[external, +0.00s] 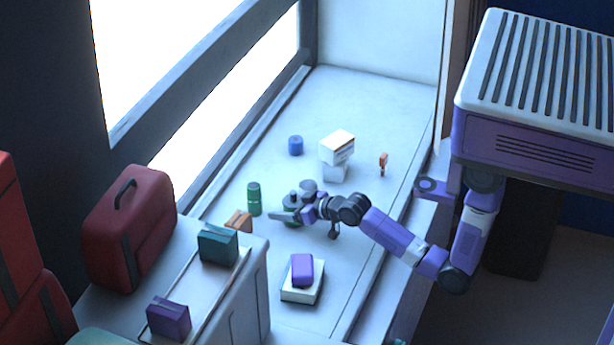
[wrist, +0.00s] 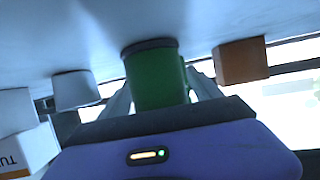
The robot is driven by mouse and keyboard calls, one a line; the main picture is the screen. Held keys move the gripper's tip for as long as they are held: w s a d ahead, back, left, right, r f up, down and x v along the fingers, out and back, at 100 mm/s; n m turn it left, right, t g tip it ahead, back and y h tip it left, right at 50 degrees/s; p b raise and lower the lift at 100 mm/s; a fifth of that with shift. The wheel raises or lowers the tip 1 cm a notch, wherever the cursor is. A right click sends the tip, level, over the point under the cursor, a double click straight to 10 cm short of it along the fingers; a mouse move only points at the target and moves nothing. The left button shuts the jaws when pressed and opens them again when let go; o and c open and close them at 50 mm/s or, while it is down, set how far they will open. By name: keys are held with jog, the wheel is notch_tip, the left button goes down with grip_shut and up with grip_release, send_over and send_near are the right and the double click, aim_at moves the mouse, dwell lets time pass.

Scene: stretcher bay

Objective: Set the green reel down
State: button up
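The green reel (wrist: 158,80) fills the middle of the wrist view, with a dark rim on the end nearest the counter. The reel appears upright, close to the white counter (external: 240,260). I cannot tell whether it touches the counter.
A green cylinder (external: 254,199) and an orange block (external: 238,222) stand to the left of my gripper. Stacked white boxes (external: 337,148), a blue cylinder (external: 296,145) and a small orange item (external: 383,162) stand behind. A purple block (external: 302,270) lies on a pale block in front.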

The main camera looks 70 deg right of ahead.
jog(key=shift+r, duration=0.1)
jog(key=shift+s+r, duration=0.1)
jog(key=shift+s, duration=0.05)
jog(key=v, duration=1.1)
jog(key=shift+s+a+r, duration=0.15)
jog(key=shift+s, duration=0.15)
jog(key=s+f, duration=0.1)
jog(key=s+a+f, duration=0.1)
jog(key=s, duration=0.1)
jog(key=s+a, duration=0.1)
jog(key=s, duration=0.1)
jog(key=shift+a+f, duration=0.1)
jog(key=shift+f, duration=0.3)
jog(key=shift+n+t+y, duration=0.3)
jog(key=shift+n+y, duration=0.2)
jog(key=shift+y, duration=0.1)
jog(key=s+a, duration=0.1)
jog(key=s, duration=0.2)
jog(key=s+a+f, duration=0.1)
jog(key=s, duration=0.2)
jog(key=s+a+f, duration=0.1)
jog(key=s, duration=0.2)
jog(key=s+a+r, duration=0.1)
jog(key=s+r, duration=0.1)
jog(key=s, duration=0.6)
jog(key=s+a+r+n+y, duration=0.1)
jog(key=s+a+r, duration=0.1)
jog(key=s, duration=0.6)
jog(key=shift+r+t, duration=0.4)
jog(key=shift+r, duration=0.1)
